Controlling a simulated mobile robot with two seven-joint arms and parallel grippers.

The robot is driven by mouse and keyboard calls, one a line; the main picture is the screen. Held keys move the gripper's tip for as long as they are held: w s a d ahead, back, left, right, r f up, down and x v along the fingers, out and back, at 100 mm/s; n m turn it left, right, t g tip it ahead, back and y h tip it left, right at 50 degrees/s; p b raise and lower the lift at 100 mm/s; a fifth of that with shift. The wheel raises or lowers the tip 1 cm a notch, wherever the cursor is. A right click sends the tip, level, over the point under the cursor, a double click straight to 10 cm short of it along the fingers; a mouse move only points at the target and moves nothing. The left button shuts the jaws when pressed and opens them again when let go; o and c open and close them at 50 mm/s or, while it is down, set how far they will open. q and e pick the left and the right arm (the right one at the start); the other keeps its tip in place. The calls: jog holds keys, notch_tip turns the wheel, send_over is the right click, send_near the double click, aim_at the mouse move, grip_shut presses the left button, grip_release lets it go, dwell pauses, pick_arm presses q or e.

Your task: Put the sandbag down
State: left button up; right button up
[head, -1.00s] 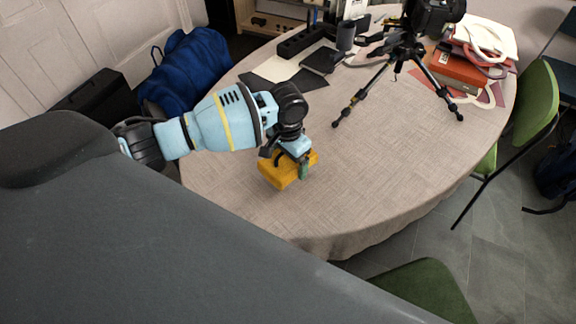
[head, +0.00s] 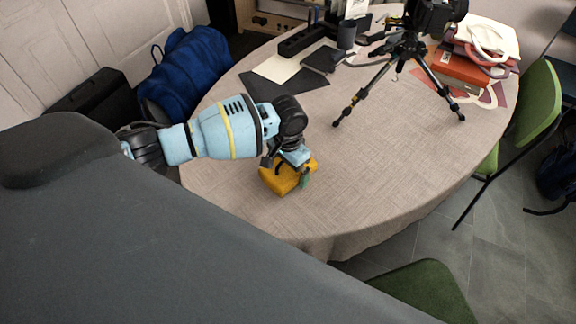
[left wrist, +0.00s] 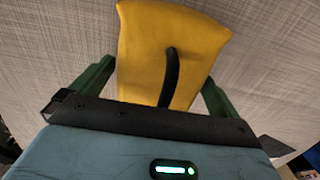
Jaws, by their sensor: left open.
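The yellow sandbag (head: 281,182) lies on the near left part of the round table (head: 390,185), under my left gripper (head: 291,171). In the left wrist view the sandbag (left wrist: 150,55) shows with a black strap on its top. The green fingers of my left gripper (left wrist: 156,85) stand open on either side of it, with a visible gap at each side. The palm hides the near end of the sandbag. My right gripper is in neither view.
A black tripod (head: 400,60) stands at the back of the table. A stack of books and papers (head: 462,68) is at the back right, and dark sheets (head: 285,90) lie at the back left. The tabletop right of the sandbag is clear.

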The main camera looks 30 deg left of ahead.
pick_arm(q)
notch_tip(320, 180, up, 12)
jog(key=shift+r+p, duration=0.1)
jog(key=shift+p, duration=0.75)
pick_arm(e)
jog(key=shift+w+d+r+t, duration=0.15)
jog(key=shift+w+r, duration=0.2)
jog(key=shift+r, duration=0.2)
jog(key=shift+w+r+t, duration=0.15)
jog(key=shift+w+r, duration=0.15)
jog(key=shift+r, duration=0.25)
